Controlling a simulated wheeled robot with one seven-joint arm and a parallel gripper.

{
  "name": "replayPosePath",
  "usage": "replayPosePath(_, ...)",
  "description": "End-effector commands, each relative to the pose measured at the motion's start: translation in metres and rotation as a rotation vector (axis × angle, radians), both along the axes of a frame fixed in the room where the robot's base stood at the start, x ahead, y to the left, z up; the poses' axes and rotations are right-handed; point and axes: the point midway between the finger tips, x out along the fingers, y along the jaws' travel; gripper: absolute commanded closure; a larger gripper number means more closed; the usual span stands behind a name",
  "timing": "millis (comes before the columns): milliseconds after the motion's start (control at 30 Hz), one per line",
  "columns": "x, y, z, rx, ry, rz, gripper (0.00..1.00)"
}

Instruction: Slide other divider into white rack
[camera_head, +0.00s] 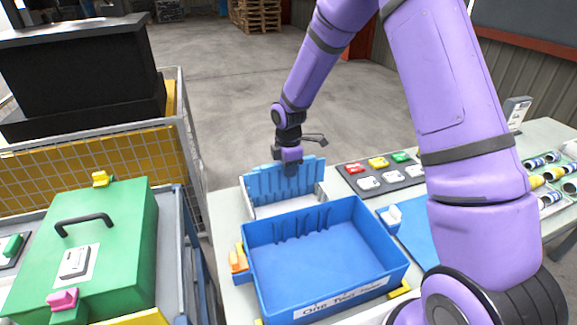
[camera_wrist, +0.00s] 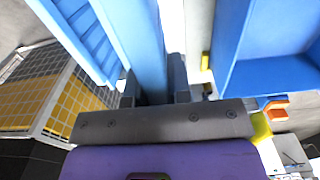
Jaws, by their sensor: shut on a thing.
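The white rack (camera_head: 266,209) stands on the table behind the blue tote, with its low white walls showing. A blue divider panel (camera_head: 266,186) with a notched top edge stands upright at the rack. My gripper (camera_head: 290,168) points down at the panel's top edge, near its middle. In the wrist view my gripper (camera_wrist: 155,97) is shut on a smooth blue divider (camera_wrist: 146,45). A ribbed blue surface (camera_wrist: 83,30) lies close beside it on the left. The held divider's lower edge is hidden, so I cannot tell how deep it sits in the rack.
The blue tote (camera_head: 330,277), with slots in its wall, stands in front of the rack. A dark tray (camera_head: 383,177) of coloured and white parts lies to the right. A green case (camera_head: 120,235) and wire cage (camera_head: 110,160) stand to the left. Orange parts (camera_head: 238,260) sit beside the tote.

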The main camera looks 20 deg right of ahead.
Motion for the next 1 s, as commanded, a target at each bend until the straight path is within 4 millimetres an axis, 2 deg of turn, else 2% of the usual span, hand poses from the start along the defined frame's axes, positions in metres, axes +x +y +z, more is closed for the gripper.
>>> replayPosePath(1000,0.0,0.0,-0.03,0.0,0.001,0.0,1.0)
